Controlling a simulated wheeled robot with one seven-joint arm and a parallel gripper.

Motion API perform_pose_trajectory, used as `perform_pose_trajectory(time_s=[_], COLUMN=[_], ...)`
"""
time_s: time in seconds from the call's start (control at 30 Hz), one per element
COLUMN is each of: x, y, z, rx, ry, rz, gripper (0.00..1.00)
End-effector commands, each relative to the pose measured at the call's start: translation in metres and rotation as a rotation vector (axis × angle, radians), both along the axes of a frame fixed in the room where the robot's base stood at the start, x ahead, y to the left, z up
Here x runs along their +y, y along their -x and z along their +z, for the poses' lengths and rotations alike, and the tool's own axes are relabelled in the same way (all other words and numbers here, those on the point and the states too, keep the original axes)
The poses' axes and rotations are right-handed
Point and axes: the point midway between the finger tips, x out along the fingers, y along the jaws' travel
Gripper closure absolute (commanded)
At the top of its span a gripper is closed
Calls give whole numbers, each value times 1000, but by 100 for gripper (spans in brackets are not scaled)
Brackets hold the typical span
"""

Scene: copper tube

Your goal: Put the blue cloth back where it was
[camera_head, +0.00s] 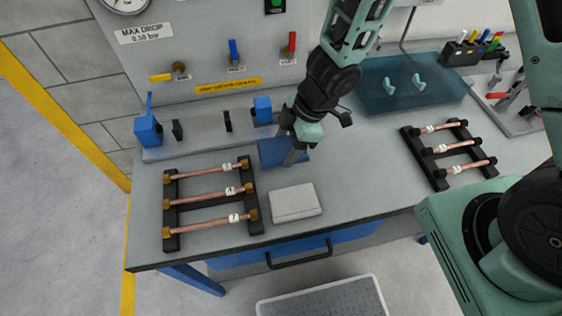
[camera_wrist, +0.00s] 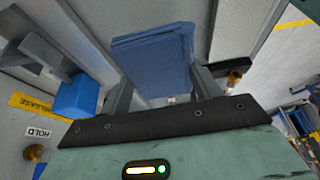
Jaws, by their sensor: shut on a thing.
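The blue cloth (camera_head: 270,154) is a flat folded blue piece on the grey bench, behind a pale grey folded cloth or pad (camera_head: 296,203). My gripper (camera_head: 291,155) points down at the blue cloth's right part and is shut on it. In the wrist view the blue cloth (camera_wrist: 155,58) extends out between the two fingers. The fingers hide part of the cloth in the head view. I cannot tell whether the cloth rests on the bench or hangs just above it.
A black rack with copper tubes (camera_head: 209,198) stands at the left front, and another rack (camera_head: 447,152) at the right. Blue clamps (camera_head: 148,130) stand at the back left. A blue translucent mat (camera_head: 378,95) lies at the back. The bench between the pale pad and right rack is clear.

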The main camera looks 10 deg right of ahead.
Motion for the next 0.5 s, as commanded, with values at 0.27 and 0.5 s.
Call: perform_pose_trajectory(time_s=[0.27,0.5], x=[0,0], y=[1,0], z=[-36,-47], rx=[2,0], ry=[1,0], rz=[1,1], gripper=[59,59])
